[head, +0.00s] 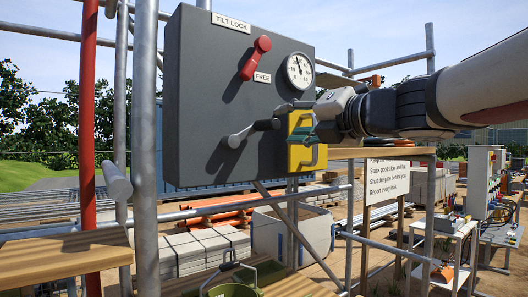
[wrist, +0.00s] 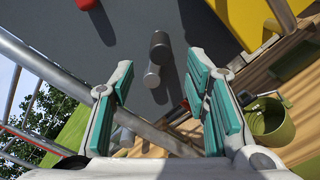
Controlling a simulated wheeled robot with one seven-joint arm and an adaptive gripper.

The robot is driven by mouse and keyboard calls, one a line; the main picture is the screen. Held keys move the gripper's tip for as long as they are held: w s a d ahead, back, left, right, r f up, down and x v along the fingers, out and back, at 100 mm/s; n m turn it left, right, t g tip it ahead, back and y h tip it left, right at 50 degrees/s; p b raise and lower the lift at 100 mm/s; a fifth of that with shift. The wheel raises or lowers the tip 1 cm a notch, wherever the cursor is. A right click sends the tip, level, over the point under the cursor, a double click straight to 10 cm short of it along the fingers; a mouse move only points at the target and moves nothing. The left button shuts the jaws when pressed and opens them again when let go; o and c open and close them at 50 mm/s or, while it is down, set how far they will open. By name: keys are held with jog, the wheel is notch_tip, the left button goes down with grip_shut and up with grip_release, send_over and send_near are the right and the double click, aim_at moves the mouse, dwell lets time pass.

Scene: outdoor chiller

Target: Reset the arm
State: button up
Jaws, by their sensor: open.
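My gripper (head: 288,122) reaches in from the right on my outstretched arm, in front of the lower right part of a dark grey panel (head: 205,110). In the wrist view my gripper (wrist: 160,65) is open, with its teal pads apart and nothing held. A grey lever with a dark cylindrical grip (head: 240,136) sticks out of the panel left of the fingers. A yellow fitting (head: 302,158) sits right behind the fingers.
The panel carries a red lever (head: 256,57) between "TILT LOCK" and "FREE" labels, and a round gauge (head: 299,70). Scaffold poles (head: 146,200) stand close at the left. A wooden plank (head: 60,255) and a green pot (head: 233,289) are below. A text sign (head: 387,180) stands right.

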jog(key=shift+d+m, duration=0.2)
jog(key=shift+m, duration=0.2)
jog(key=s+d+f+m+h, duration=0.4)
jog(key=d+f+m+h, duration=0.3)
jog(key=m, duration=0.4)
jog(key=s+d+f+m+h, duration=0.5)
jog(key=d+m, duration=0.3)
jog(key=m, duration=0.3)
jog(key=s+a+f+m+g+y, duration=0.1)
jog(key=s+f+m+g, duration=0.3)
jog(key=s+f, duration=0.5)
jog(key=s+a+f+m+g+y, duration=0.1)
jog(key=s+a+f+m+g, duration=0.2)
jog(key=s+f, duration=0.6)
notch_tip(320, 180, down, 3)
jog(key=m+g, duration=0.2)
jog(key=m, duration=0.1)
jog(key=shift+g, duration=0.3)
jog(key=shift+a, duration=0.1)
